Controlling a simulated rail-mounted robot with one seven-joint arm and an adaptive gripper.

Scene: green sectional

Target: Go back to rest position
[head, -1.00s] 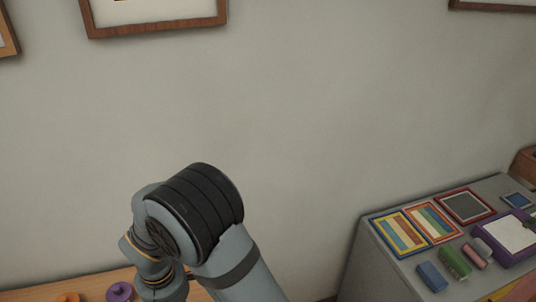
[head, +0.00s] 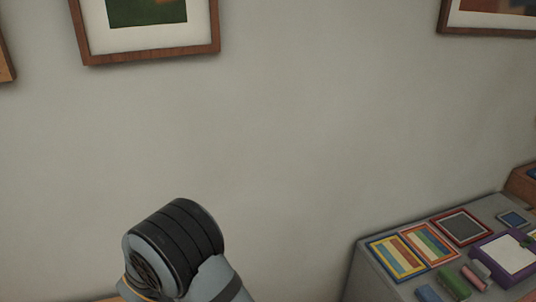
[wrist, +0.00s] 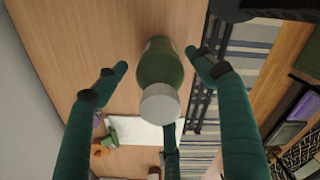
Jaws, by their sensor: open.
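My gripper (wrist: 157,60) shows in the wrist view with its dark green fingers spread wide. It is open. A green bottle with a pale grey-white cap (wrist: 160,103) shows between the fingers in the picture, with gaps on both sides. The bottle appears to stand on a wooden surface (wrist: 75,30), and the fingers do not visibly touch it. In the head view, only a grey and black part of my arm shows at the bottom; the gripper is out of that view.
A grey cabinet (head: 365,280) stands at the lower right, carrying colored frames, small blocks and a purple clipboard (head: 508,256). Framed pictures (head: 146,60) hang on the plain wall. The wrist view shows a white sheet (wrist: 140,130) and small orange and purple items.

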